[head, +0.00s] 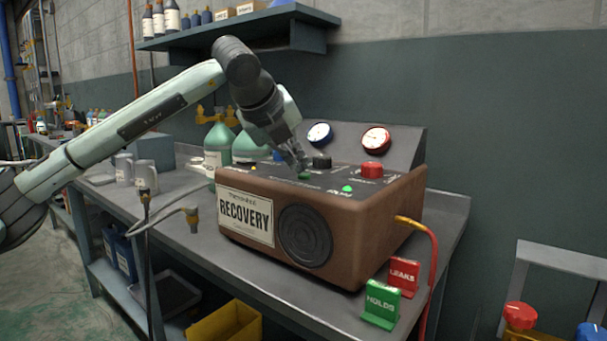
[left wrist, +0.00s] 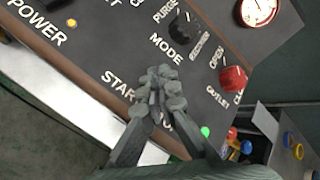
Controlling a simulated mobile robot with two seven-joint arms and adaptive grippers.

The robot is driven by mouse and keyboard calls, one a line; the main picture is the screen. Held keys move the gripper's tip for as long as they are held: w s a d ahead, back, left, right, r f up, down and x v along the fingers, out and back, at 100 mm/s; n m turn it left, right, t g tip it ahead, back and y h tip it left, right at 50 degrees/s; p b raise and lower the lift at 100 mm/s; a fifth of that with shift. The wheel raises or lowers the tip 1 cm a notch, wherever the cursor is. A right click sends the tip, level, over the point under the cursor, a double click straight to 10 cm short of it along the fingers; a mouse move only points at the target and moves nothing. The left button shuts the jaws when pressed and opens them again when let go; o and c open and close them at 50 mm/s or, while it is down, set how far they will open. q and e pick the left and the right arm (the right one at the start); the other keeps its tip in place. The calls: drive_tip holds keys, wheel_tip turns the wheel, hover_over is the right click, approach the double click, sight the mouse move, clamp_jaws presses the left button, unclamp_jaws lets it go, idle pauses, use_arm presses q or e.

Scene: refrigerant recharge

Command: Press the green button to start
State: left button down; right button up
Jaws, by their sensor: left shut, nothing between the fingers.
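The brown recovery machine (head: 345,215) stands on the grey workbench, with a "RECOVERY" label on its front. The green button (head: 304,176) shows on its top panel, right below my left gripper's fingertips. My left gripper (head: 297,163) is shut and empty, pointing down at the button; I cannot tell for sure whether it touches it. In the left wrist view the shut fingers (left wrist: 160,92) are over the panel beside the word "START", and they hide the button. A small green light (head: 347,189) glows nearer the panel's front edge. My right gripper is not in view.
A black mode knob (head: 321,161) and a red outlet knob (head: 372,169) stand close to the fingers. Two gauges (head: 375,140) are behind. A red hose (head: 433,250) leaves the right side. Green "HOLDS" (head: 381,304) and red "LEAKS" (head: 404,276) tags stand in front.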

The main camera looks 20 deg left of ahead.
use_arm(q)
drive_tip(key=shift+r, duration=0.2)
wheel_tip(320, 180, up, 6)
drive_tip(key=p, duration=0.3)
drive_tip(key=shift+f, duration=0.1)
idle(0.6)
